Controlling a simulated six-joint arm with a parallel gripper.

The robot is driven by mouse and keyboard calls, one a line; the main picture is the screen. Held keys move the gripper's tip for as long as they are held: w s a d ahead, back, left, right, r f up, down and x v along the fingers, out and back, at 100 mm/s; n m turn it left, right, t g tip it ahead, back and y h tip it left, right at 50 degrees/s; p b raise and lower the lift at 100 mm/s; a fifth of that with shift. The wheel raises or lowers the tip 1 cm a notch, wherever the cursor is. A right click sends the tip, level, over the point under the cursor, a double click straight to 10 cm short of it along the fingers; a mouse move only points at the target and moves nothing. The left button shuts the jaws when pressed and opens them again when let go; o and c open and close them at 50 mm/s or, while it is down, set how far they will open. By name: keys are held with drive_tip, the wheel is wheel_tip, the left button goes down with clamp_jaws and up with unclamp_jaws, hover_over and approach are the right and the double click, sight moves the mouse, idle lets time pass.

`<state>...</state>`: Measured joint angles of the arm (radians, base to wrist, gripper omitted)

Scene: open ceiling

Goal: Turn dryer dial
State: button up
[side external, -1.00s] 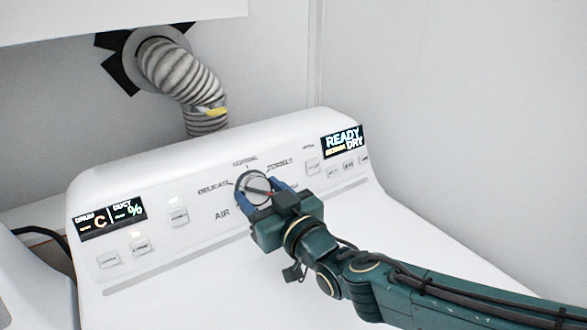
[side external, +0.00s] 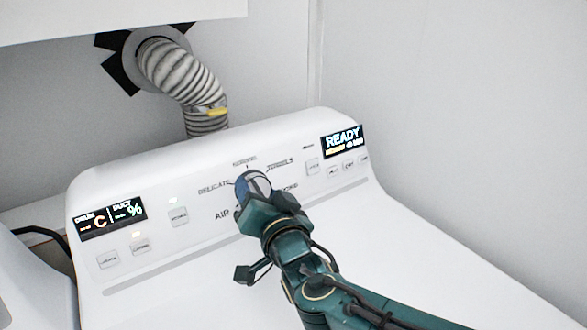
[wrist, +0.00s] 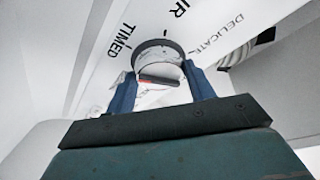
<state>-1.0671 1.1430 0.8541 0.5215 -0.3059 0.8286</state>
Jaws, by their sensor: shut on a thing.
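The dryer dial (side external: 256,183) is a round knob on the sloped white control panel (side external: 160,240), with labels such as "DELICATE" and "AIR" around it. In the wrist view the dial (wrist: 158,55) shows a silver rim and a red pointer mark. My gripper (side external: 254,185) has its blue fingers on the dial. In the wrist view my gripper (wrist: 160,82) has one blue finger on each side of the knob, shut on it. The gripper body hides part of the dial in the side view.
A "READY" display (side external: 342,141) is at the panel's right, and a drum and duct display (side external: 112,217) at its left. Several buttons line the panel. A ribbed duct hose (side external: 183,78) rises behind. White walls stand behind and right.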

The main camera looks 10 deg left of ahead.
drive_tip(key=shift+a+m+h, duration=0.1)
drive_tip(key=shift+m+h, duration=0.6)
drive_tip(key=shift+m, duration=1.2)
drive_tip(key=o, duration=1)
drive_tip(key=shift+c, duration=0.2)
